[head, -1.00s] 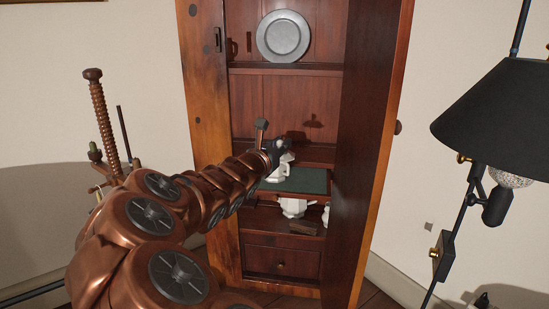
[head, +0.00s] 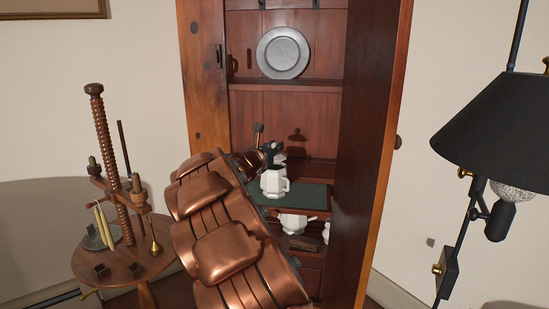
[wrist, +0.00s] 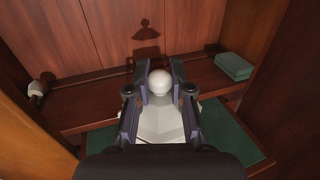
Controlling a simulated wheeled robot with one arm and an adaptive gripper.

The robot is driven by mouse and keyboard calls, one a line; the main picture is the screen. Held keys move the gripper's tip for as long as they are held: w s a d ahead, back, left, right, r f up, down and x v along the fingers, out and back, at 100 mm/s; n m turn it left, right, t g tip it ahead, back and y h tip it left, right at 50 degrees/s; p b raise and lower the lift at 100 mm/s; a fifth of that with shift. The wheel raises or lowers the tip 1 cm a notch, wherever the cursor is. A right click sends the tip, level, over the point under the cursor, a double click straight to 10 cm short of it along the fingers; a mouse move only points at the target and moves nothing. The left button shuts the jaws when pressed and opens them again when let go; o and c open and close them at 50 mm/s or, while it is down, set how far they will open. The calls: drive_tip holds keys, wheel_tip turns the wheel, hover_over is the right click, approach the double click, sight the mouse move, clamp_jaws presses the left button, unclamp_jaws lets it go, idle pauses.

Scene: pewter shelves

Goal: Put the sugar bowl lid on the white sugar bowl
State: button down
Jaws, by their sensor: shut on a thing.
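My gripper (wrist: 160,94) is shut on the white lid, with its round knob (wrist: 160,82) between the fingers. The lid's pale faceted top (wrist: 158,124) spreads below the knob in the wrist view. In the head view my gripper (head: 275,151) is over the white sugar bowl (head: 273,184), a faceted vessel upright on a green-topped shelf (head: 309,197). The lid is close above the bowl's mouth or on it; I cannot tell whether they touch. The bowl is mostly hidden beneath the lid and gripper in the wrist view.
The tall cabinet's side walls flank the arm closely. Another white vessel (head: 293,223) and a brown block (head: 303,243) are on a lower shelf. A green block (wrist: 233,66) lies at the back right. A pewter plate (head: 284,53) stands above. A lamp (head: 505,125) is at right.

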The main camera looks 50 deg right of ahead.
drive_tip(key=shift+w+d+f, duration=0.15)
drive_tip(key=shift+w+d, duration=0.35)
drive_tip(key=shift+d, duration=0.1)
drive_tip(key=shift+f+b, duration=0.95)
drive_tip(key=shift+f, duration=0.7)
drive_tip(key=shift+f, duration=0.1)
drive_tip(key=c, duration=1)
unclamp_jaws()
drive_tip(key=shift+c, duration=0.2)
drive_tip(key=shift+a, duration=0.1)
drive_tip(key=p+v, duration=0.2)
drive_tip(key=v, duration=1)
drive_tip(key=shift+s, duration=0.1)
